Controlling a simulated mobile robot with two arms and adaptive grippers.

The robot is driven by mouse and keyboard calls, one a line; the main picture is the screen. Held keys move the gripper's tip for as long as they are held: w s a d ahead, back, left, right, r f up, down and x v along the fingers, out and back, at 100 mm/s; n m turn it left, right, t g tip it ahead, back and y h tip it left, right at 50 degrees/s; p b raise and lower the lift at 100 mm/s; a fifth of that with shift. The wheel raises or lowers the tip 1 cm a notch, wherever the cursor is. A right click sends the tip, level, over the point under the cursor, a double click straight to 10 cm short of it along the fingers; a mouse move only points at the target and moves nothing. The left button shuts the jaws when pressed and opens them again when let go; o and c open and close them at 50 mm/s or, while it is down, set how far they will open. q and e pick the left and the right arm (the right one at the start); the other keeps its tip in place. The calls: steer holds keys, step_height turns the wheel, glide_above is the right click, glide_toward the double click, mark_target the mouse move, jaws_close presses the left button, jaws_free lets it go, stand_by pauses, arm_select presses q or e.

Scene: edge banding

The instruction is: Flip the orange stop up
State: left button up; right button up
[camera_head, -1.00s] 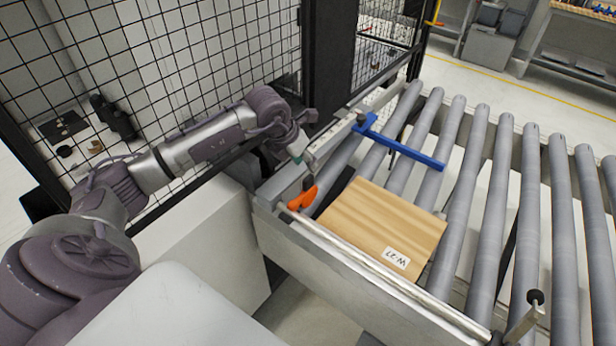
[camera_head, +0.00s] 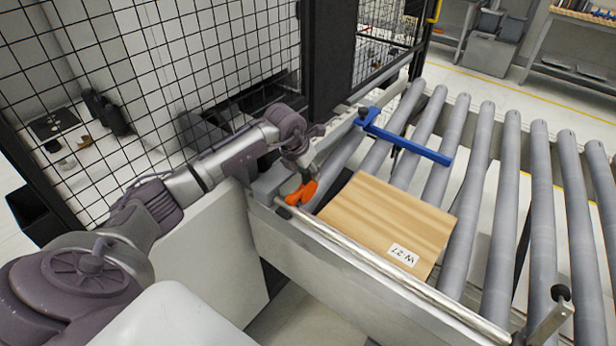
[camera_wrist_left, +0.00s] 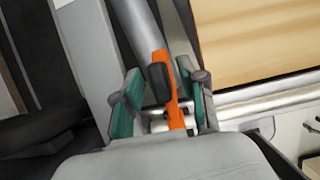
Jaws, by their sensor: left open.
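The orange stop (camera_head: 302,193) lies low at the near left corner of the roller conveyor, beside the wooden panel. It also shows in the left wrist view (camera_wrist_left: 172,85), with a dark block on it. My left gripper (camera_head: 300,172) is directly over the stop. In the left wrist view its two green-padded fingers (camera_wrist_left: 162,105) stand apart, one on each side of the stop. Whether the pads touch it I cannot tell. My right gripper is not in view.
The wooden panel (camera_head: 390,220), labelled W-27, lies on the rollers right of the stop. A blue bar (camera_head: 405,140) crosses the rollers behind it. A metal rail (camera_head: 380,265) runs along the front edge. A black mesh fence (camera_head: 190,70) stands behind my left arm.

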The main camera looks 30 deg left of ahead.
arm_select(q)
jaws_close()
stand_by(0.3)
steer(key=shift+f, duration=0.1)
